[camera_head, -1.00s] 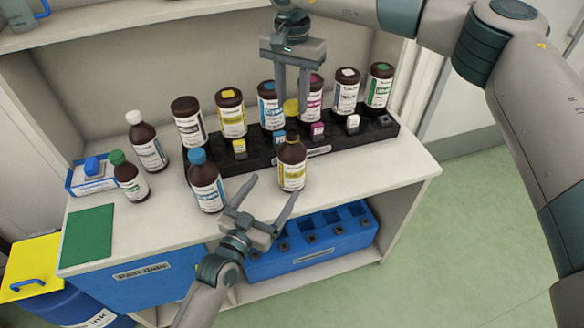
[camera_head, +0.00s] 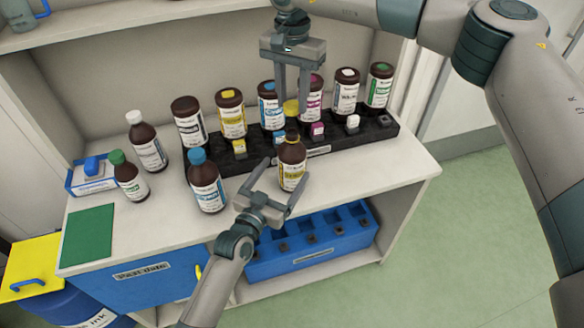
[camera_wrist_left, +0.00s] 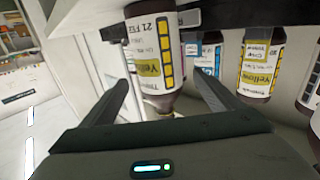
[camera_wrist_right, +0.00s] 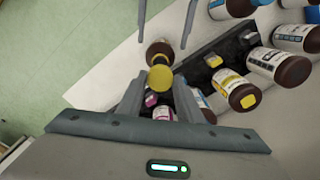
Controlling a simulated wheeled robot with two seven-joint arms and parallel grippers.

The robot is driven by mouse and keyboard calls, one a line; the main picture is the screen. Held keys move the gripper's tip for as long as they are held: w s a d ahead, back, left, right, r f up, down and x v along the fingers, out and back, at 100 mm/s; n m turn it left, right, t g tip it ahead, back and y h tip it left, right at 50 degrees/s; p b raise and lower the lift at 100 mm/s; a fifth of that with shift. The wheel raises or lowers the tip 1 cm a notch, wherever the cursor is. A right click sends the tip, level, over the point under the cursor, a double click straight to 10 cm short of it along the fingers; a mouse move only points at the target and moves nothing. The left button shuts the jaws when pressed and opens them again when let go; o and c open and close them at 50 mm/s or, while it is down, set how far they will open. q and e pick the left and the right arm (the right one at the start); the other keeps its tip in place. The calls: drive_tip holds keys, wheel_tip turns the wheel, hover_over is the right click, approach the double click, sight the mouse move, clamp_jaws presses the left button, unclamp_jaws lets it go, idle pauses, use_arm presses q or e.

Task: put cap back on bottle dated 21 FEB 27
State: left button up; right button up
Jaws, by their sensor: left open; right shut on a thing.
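The brown bottle (camera_head: 291,164) with a yellow-banded label stands at the shelf's front edge, its dark neck uncapped. In the left wrist view this bottle (camera_wrist_left: 153,60) shows "21 FE" and "Yellow", the rest of the date cut off. My left gripper (camera_head: 276,184) is open, its fingers reaching to either side of the bottle's lower body, apart from it as far as I can tell. My right gripper (camera_head: 291,100) is shut on a yellow cap (camera_head: 291,106), held above and slightly behind the bottle's neck. The cap (camera_wrist_right: 160,78) also shows between the fingers in the right wrist view.
A black rack (camera_head: 335,146) with several capped bottles and small coloured blocks stands close behind. A blue-capped bottle (camera_head: 206,184) is just left of my left gripper. A green-capped bottle (camera_head: 128,177) and a white-capped bottle (camera_head: 147,143) stand further left. The shelf right of the bottle is clear.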

use_arm(q)
drive_tip(key=shift+x, duration=2.75)
drive_tip(key=shift+c, duration=0.7)
drive_tip(key=c, duration=1.5)
use_arm(e)
drive_tip(key=shift+f, duration=2.5)
